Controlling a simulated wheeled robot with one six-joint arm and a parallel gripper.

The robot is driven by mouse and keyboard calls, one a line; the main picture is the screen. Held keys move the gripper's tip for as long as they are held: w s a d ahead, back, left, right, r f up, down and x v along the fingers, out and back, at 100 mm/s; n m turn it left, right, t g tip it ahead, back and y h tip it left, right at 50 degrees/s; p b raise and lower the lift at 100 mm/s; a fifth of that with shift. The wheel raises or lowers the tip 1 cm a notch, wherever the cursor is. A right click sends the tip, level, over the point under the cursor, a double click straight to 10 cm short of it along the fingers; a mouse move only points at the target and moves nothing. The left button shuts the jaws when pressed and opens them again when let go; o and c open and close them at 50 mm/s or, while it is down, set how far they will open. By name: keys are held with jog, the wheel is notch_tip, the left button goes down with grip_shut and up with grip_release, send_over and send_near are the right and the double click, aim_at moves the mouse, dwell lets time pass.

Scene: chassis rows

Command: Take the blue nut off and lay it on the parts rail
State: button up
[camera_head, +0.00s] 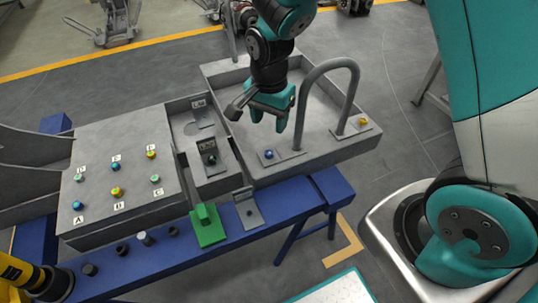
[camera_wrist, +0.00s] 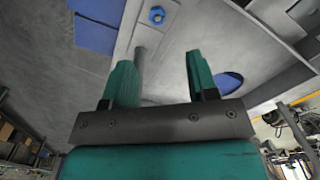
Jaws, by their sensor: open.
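A blue nut (camera_head: 268,154) sits on a small grey plate at the near foot of a bent grey pipe (camera_head: 315,68). A blue nut on a grey plate also shows at the top of the wrist view (camera_wrist: 156,15), beyond the fingertips. Other blue nuts are on the labelled panel, one by A (camera_head: 78,205) and one behind it (camera_head: 115,167). My gripper (camera_head: 269,122) is open and empty above the right-hand tray, fingers pointing down, apart from the nut. Its two green fingers (camera_wrist: 158,62) are spread in the wrist view. A blue rail (camera_head: 285,203) runs along the front, apparently the parts rail.
The rail carries a green block (camera_head: 207,225), a grey labelled plate (camera_head: 247,212) and several short dark posts (camera_head: 122,249). The labelled panel (camera_head: 130,185) also holds yellow and green nuts. A yellow nut (camera_head: 363,121) marks the pipe's far foot. The pipe stands close to my gripper.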

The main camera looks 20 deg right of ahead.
send_over(269, 153)
jog(key=f, duration=0.4)
jog(key=shift+w+d+f, duration=0.2)
jog(key=shift+w+f, duration=0.1)
jog(key=shift+w, duration=0.05)
jog(key=f, duration=0.5)
jog(key=shift+s+a+f+b, duration=0.1)
jog(key=shift+s+a+b, duration=0.05)
jog(key=shift+s+b, duration=0.15)
jog(key=shift+c, duration=0.2)
grip_shut()
